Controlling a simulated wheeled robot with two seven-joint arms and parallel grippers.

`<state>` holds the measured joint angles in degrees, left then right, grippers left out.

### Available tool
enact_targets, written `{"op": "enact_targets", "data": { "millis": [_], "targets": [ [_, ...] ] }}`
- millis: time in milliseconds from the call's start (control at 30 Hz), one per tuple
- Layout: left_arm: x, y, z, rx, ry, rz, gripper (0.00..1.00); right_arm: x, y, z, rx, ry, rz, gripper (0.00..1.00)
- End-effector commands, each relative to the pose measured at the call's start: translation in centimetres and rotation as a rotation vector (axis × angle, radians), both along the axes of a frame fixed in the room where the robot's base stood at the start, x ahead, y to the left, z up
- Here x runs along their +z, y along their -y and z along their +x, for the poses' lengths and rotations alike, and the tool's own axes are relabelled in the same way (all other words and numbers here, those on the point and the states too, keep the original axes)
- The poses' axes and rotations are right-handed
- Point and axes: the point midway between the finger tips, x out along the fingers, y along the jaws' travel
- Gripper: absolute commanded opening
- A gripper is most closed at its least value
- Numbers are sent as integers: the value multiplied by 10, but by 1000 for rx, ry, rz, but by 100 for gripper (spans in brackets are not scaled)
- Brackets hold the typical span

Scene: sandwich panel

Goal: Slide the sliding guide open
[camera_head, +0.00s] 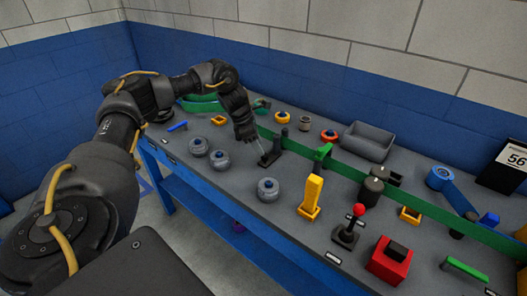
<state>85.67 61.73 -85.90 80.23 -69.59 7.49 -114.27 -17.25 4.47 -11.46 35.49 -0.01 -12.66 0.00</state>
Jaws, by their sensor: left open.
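My left arm reaches in from the left over the bench. My left gripper (259,147) points down and is open, close above a small black fixture (271,157) with an upright plate on the bench. I cannot tell whether the fingers touch it. A long green strip (345,170) runs lengthwise along the bench behind this fixture, with a green upright handle (323,153) to the right. I cannot tell for sure which of these parts is the sliding guide. My right gripper is out of view.
Grey round knobs (268,189) stand near the front edge. To the right are a yellow lever (312,196), a red-knobbed joystick (350,227) and a red block (390,262). A grey open bin (368,141) sits behind the strip, before the blue wall.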

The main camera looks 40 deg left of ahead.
Motion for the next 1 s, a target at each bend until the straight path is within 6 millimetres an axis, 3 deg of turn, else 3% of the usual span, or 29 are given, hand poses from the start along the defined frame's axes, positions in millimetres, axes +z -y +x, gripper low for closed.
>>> {"op": "enact_targets", "data": {
  "millis": [300,667,1000],
  "targets": [
    [-36,12,12,-1,0,0,49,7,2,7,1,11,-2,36],
    [-41,13,14,-2,1,0,49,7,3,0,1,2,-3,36],
    [-41,13,14,-1,2,0,4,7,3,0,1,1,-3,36]
  ]
}}
